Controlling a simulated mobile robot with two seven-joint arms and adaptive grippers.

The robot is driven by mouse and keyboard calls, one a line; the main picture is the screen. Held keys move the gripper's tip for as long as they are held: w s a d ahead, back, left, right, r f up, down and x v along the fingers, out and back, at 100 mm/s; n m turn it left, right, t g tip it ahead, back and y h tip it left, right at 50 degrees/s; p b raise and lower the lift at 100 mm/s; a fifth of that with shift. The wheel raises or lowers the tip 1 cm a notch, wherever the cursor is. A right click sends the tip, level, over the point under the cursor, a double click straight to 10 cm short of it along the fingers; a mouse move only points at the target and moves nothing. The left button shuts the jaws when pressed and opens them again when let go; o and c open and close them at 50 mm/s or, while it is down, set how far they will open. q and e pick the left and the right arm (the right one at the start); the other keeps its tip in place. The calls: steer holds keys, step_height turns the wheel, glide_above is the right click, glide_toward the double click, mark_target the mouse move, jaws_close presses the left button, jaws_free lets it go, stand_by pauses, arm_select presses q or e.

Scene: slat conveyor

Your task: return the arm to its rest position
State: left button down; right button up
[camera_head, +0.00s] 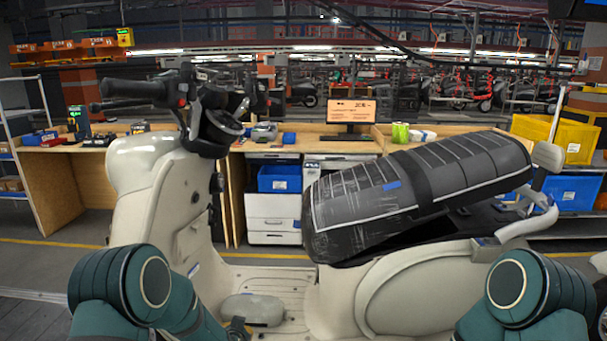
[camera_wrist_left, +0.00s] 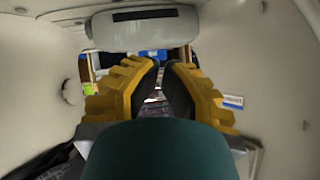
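My left arm (camera_head: 140,290) reaches in from the lower left of the head view, bent toward the scooter's footboard. Its gripper is at or below the bottom edge there and cannot be made out clearly. In the left wrist view my left gripper (camera_wrist_left: 162,75) has its two yellow fingers with dark pads apart, with nothing visible between them. Pale body panels flank it, and a grey padded piece (camera_wrist_left: 145,28) lies ahead. My right arm (camera_head: 520,290) is at the lower right; its gripper is out of view.
A cream scooter (camera_head: 140,170) with a raised dark seat (camera_head: 410,195) fills the space before me. Its footboard (camera_head: 265,280) bears a grey pad (camera_head: 252,310). Behind stand a wooden workbench (camera_head: 70,180) with a monitor (camera_head: 351,111), and a yellow crate (camera_head: 560,140) at right.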

arm_select(q)
steer(key=s+d+f+n+g+h, duration=0.1)
steer(key=s+d+f+g+h, duration=0.1)
steer(key=s, duration=0.8)
steer(key=s+d+f+n+g+h, duration=0.1)
steer(key=s+d+f+g, duration=0.2)
steer(key=s, duration=0.6)
steer(key=s+d+f+n+g+h, duration=0.1)
steer(key=s+d+f+g+h, duration=0.1)
steer(key=s, duration=0.8)
steer(key=shift+s+d+f+n+g+h, duration=0.35)
steer(key=shift+d+f+g, duration=0.1)
steer(key=shift+f+g, duration=0.45)
